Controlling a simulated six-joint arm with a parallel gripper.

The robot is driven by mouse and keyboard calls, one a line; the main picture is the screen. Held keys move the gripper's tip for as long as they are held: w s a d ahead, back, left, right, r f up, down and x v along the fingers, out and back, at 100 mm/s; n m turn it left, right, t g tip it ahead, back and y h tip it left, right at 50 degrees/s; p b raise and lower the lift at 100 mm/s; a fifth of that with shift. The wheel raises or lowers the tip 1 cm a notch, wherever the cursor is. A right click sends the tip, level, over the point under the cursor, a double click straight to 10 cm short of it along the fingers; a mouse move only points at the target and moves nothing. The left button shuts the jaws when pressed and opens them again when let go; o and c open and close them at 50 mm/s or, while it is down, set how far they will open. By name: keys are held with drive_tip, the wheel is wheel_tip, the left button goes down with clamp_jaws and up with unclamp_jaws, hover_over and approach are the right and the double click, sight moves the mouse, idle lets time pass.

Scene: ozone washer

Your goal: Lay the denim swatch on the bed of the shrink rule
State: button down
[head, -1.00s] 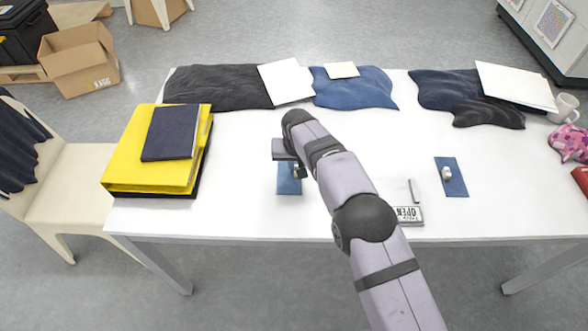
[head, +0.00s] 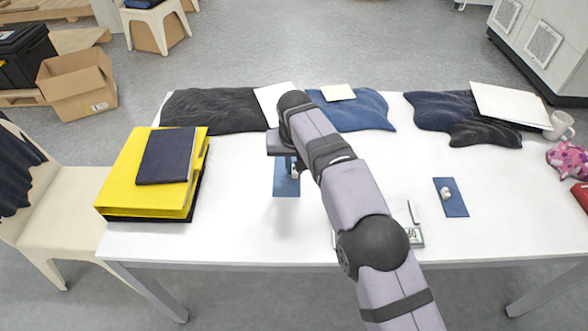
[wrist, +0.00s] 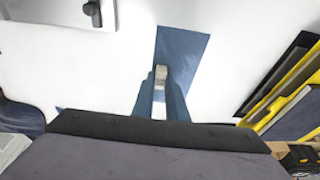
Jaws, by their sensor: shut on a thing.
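A blue denim swatch (head: 286,184) with a small metal block (wrist: 160,76) on it hangs below my gripper (wrist: 160,92). The gripper is shut on the metal block, one finger on each side. The swatch also shows in the wrist view (wrist: 184,50); a soft shadow on the table suggests it is raised. What looks like the shrink rule (head: 417,237) lies near the table's front edge, to the right. It has an upright lever, and my arm hides most of it. In the wrist view, a pale plate with a black knob (wrist: 92,9) shows at upper left.
A second blue swatch (head: 451,208) with a metal knob lies at the right. Yellow binders (head: 125,187) with a dark book (head: 166,156) stand at the left. Folded dark and blue cloths (head: 365,112) line the back. The white table between is mostly clear.

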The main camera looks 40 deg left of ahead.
drive_tip(key=w+d+m+h+p, duration=0.1)
drive_tip(key=w+d+m+p, duration=0.6)
drive_tip(key=w+d, duration=1.4)
drive_tip(key=s+n+g+y+p, duration=0.1)
drive_tip(key=s+n+g, duration=0.3)
drive_tip(key=n, duration=2.1)
drive_tip(key=shift+s+a+f+p, duration=0.15)
drive_tip(key=shift+s+f+p, duration=0.2)
drive_tip(key=shift+s, duration=0.75)
drive_tip(key=shift+r, duration=0.1)
